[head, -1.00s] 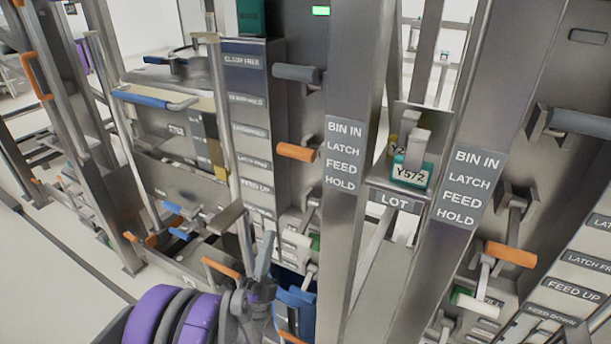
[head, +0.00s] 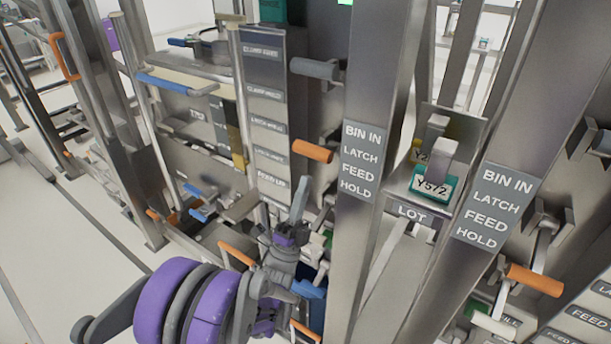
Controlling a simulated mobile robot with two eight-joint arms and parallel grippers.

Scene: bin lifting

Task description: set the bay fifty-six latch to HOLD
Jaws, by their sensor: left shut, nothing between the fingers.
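My left gripper (head: 299,197) is shut and empty, its fingers pointing up, low in front of the left bay's column. An orange-gripped lever (head: 312,151) sticks out just above the fingertips in the picture; I see no clear contact. Beside it a label plate (head: 361,160) on the left post reads BIN IN, LATCH, FEED, HOLD. The same label plate (head: 489,207) is on the right post, with another orange lever (head: 533,279) below it at right. No bay number fifty-six is readable. My right gripper is not in view.
A grey-gripped lever (head: 315,68) stands above the orange one. A LOT holder (head: 410,213) with a green tag (head: 432,186) sits between the posts. A blue-gripped bar (head: 163,83), a strip of labels (head: 266,95) and a lower orange lever (head: 237,254) are at left. Open floor lies far left.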

